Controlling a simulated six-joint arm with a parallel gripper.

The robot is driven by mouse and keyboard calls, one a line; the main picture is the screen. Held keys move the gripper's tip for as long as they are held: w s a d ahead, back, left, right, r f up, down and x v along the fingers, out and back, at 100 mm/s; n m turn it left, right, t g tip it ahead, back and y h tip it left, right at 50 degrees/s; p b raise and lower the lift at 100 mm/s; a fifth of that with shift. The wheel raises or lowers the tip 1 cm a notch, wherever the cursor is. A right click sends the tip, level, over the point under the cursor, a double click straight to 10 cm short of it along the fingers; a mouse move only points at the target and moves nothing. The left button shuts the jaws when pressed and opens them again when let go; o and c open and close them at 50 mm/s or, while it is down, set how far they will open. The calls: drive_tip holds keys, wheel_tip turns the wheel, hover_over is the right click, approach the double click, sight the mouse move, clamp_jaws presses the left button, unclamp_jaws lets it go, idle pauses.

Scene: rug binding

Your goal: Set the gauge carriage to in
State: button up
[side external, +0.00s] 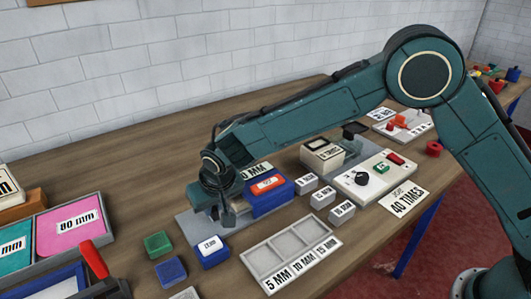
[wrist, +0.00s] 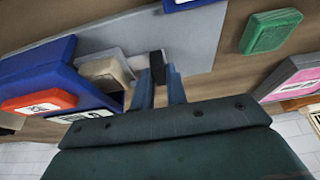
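In the side external view my gripper (side external: 228,214) points down over a flat grey plate (side external: 190,226), beside a blue block with an orange-red labelled top (side external: 268,185). In the wrist view its two fingers (wrist: 160,86) stand a small gap apart, with a small black upright piece (wrist: 157,62) at their tips. I cannot tell whether they touch it. A beige and grey block (wrist: 105,70), possibly the gauge carriage, sits left of the fingers against the blue block (wrist: 40,80). The side external view does not show this block clearly behind my gripper. No "in" mark is readable.
A blue labelled block (side external: 212,250), a green block (side external: 158,244) and another blue block (side external: 171,270) stand close in front and left. A grey compartment tray (side external: 290,258) lies at front. A control panel with a black knob (side external: 372,178) is at right. Small labelled blocks (side external: 322,195) stand between.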

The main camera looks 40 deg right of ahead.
sight(231, 200)
clamp_jaws()
drive_tip(key=shift+d, duration=2.4)
drive_tip(key=o, duration=0.6)
unclamp_jaws()
drive_tip(key=shift+a, duration=0.1)
